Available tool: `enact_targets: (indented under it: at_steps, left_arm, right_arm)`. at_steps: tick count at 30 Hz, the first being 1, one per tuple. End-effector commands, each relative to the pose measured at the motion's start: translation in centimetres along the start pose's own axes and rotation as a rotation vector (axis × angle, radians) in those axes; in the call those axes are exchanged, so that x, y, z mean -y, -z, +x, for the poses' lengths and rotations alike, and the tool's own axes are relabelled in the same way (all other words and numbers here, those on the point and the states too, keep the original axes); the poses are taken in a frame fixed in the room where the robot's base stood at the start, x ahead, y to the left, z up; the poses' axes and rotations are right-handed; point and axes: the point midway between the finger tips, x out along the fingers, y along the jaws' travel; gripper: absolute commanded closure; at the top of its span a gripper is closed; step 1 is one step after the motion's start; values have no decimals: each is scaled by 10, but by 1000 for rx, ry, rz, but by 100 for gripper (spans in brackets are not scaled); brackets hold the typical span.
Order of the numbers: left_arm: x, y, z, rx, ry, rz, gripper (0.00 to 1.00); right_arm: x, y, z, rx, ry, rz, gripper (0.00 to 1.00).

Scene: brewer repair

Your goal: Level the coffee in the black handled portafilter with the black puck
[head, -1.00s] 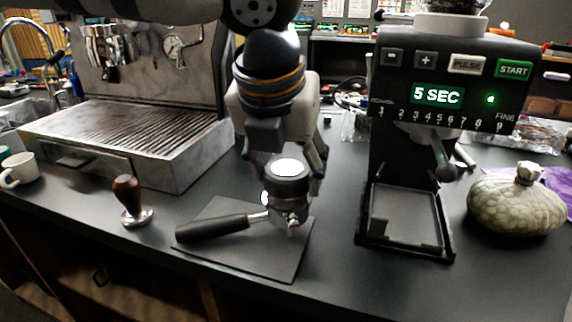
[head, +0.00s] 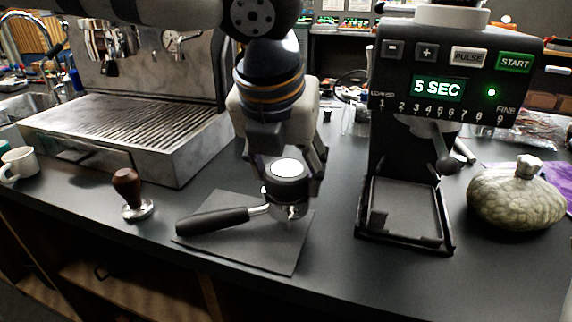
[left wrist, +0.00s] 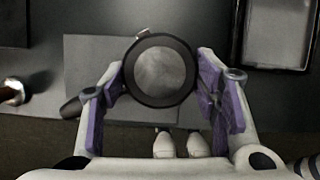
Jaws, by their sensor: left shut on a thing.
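The black puck (head: 286,171), a dark cylinder with a pale round top, is between the fingers of my left gripper (head: 290,180), which is shut on it. The puck sits at the basket of the black handled portafilter (head: 212,221); whether it touches the coffee cannot be told. The portafilter's handle points left and its metal spout part shows below the puck. In the left wrist view the puck's round top (left wrist: 160,70) lies between the purple finger pads, with the handle's end (left wrist: 70,108) at lower left. The coffee is hidden. My right gripper is not in view.
The portafilter is over a dark mat (head: 275,255) on the counter. A wooden-handled tamper (head: 128,186) stands at left, before the espresso machine (head: 130,130). The grinder (head: 400,210) and a round patterned jar (head: 516,198) are at right.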

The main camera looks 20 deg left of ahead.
Motion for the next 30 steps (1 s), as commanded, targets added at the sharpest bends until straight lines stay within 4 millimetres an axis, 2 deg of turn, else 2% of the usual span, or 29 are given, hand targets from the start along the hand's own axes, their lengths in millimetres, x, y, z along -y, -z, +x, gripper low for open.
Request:
enact_targets:
  at_steps: [24,30]
  left_arm:
    - [0,3,8,1,-2,-5,89]
    - [2,3,8,4,-86,-194,89]
  right_arm:
    - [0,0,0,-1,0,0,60]
    - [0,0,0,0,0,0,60]
